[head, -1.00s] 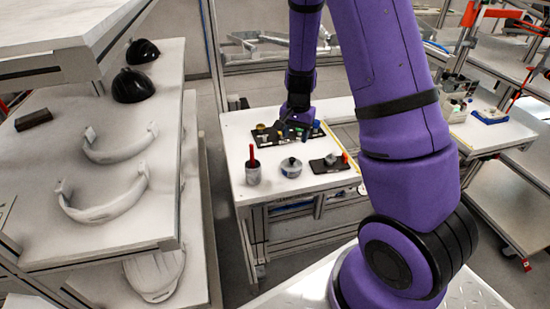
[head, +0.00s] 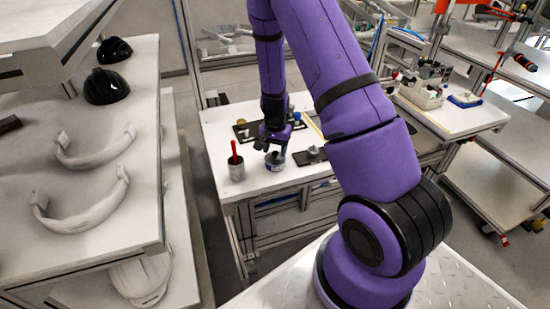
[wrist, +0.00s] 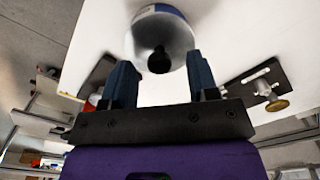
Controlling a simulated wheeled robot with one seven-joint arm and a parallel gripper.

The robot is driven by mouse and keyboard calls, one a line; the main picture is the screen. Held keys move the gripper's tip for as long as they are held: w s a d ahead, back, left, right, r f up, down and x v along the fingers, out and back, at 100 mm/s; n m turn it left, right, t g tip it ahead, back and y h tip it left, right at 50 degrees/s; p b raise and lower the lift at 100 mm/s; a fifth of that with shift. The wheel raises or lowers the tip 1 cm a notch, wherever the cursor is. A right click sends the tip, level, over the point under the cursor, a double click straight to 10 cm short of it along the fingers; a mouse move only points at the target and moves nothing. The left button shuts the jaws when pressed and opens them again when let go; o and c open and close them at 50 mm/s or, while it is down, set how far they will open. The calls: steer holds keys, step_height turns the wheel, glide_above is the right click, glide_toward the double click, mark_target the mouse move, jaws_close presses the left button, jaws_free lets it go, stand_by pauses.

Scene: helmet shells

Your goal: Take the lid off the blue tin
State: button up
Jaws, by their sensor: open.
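The tin (head: 275,163) stands on the white table, right of a grey cup. In the wrist view the tin's round silver lid (wrist: 143,38) shows, with a dark knob (wrist: 159,60) facing me and a blue band beyond the lid's edge. My gripper (wrist: 162,76) is open, with its two blue-grey fingers apart and nothing between them but white background. The knob lies near the fingertips, roughly centred across the gap. In the head view my gripper (head: 272,142) is close above the tin and hides part of its top.
The grey cup (head: 236,170) with a red handle in it stands just left of the tin. A dark board (head: 302,158) lies to its right, and another dark board (head: 242,132) with small parts lies behind. The table's front strip is clear.

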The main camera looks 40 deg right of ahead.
step_height(320, 180, down, 2)
steer(key=c, duration=1)
steer(key=shift+r, duration=0.1)
